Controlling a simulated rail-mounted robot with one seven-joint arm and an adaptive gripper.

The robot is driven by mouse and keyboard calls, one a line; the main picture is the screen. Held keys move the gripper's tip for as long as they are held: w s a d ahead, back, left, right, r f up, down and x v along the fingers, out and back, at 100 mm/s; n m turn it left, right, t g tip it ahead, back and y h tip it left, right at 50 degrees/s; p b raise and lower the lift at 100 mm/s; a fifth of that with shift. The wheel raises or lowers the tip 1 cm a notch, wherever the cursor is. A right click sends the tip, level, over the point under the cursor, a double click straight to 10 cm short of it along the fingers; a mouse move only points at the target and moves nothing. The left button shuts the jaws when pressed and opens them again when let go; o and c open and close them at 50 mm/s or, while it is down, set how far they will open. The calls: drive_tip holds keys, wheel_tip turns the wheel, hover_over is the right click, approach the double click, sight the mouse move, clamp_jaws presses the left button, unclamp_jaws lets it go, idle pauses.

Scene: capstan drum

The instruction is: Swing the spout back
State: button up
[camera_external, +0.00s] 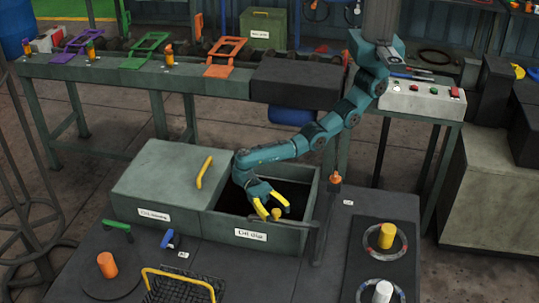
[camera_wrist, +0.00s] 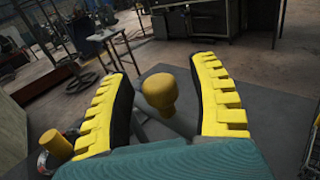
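The spout (camera_external: 318,228) is a dark grey post and bar at the right front edge of the open bin labelled like "Oil dip" (camera_external: 250,235). A yellow knob (camera_external: 276,213), apparently on the spout's bar, stands over the bin's front edge. In the wrist view the yellow knob (camera_wrist: 158,92) shows between my fingers, with a grey bar below it. My gripper (camera_external: 274,211) has yellow fingers. It is open, with one finger on each side of the knob and visible gaps in the wrist view (camera_wrist: 165,95). Contact is not visible.
The bin's lid (camera_external: 160,185) with a yellow handle (camera_external: 204,172) lies to the left. A wire basket (camera_external: 185,288) is in front. An orange-topped peg (camera_external: 335,180) stands right of the bin. A dark panel with ringed pegs (camera_external: 385,250) is further right.

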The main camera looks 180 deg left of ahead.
drive_tip(key=v, duration=1.2)
idle(0.4)
